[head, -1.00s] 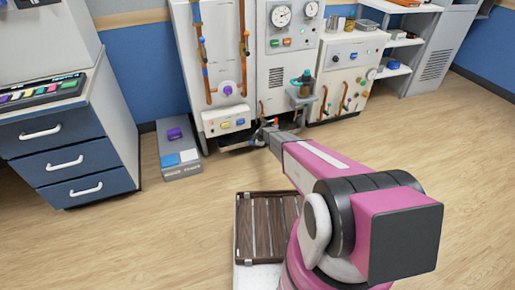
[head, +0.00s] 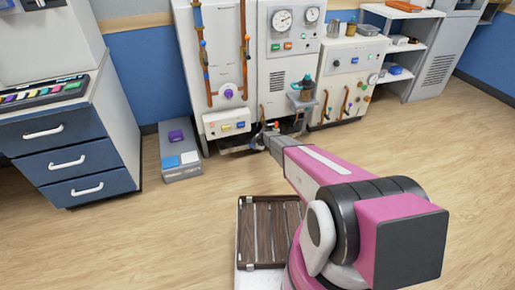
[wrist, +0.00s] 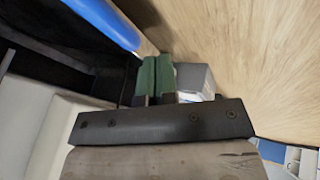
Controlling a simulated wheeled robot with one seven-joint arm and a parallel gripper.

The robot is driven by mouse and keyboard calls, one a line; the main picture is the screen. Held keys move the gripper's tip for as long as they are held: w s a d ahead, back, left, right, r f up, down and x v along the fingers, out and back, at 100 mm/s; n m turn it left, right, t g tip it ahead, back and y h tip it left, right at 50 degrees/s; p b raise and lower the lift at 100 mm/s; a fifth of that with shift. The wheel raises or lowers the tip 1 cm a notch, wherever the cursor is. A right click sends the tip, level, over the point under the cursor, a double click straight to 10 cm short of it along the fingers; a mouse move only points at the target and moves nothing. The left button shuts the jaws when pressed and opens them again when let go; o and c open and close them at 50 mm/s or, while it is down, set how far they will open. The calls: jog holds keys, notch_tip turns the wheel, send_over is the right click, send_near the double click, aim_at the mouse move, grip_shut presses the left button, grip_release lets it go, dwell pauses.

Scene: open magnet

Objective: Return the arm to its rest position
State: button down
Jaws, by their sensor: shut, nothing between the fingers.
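My arm, pink and grey with black joint rings, reaches from the lower right of the head view toward the machine at the back. My gripper (head: 268,134) is low in front of the white machine (head: 226,125), beside the dark gap under it; its fingertips are small and hard to make out there. In the wrist view, the green fingers of my gripper (wrist: 156,78) are together with nothing between them. A grey box (wrist: 196,80) shows just beyond the fingers, and a rounded blue part (wrist: 105,22) passes close by on the upper left.
A brown slatted tray (head: 246,232) sits near my base. A grey box with coloured pads (head: 180,162) lies on the floor left of the gripper. A drawer cabinet (head: 68,160) stands at the left, shelves (head: 402,60) at the back right. The wooden floor at right is clear.

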jog(key=s+d+r+m+g+h, duration=0.1)
jog(key=s+d+r+m, duration=0.4)
jog(key=s+r, duration=0.7)
jog(key=s+d+r+m+g+h, duration=0.1)
jog(key=s+d+r+m, duration=0.5)
jog(key=s+r, duration=0.6)
jog(key=s+d+r+m+g+h, duration=0.2)
jog(key=s+d+r+m, duration=0.3)
jog(key=s+r, duration=0.7)
jog(key=s+m, duration=0.2)
jog(key=s, duration=0.2)
jog(key=shift+s+d+r, duration=0.3)
jog(key=shift+d+r, duration=0.05)
jog(key=shift+r, duration=0.05)
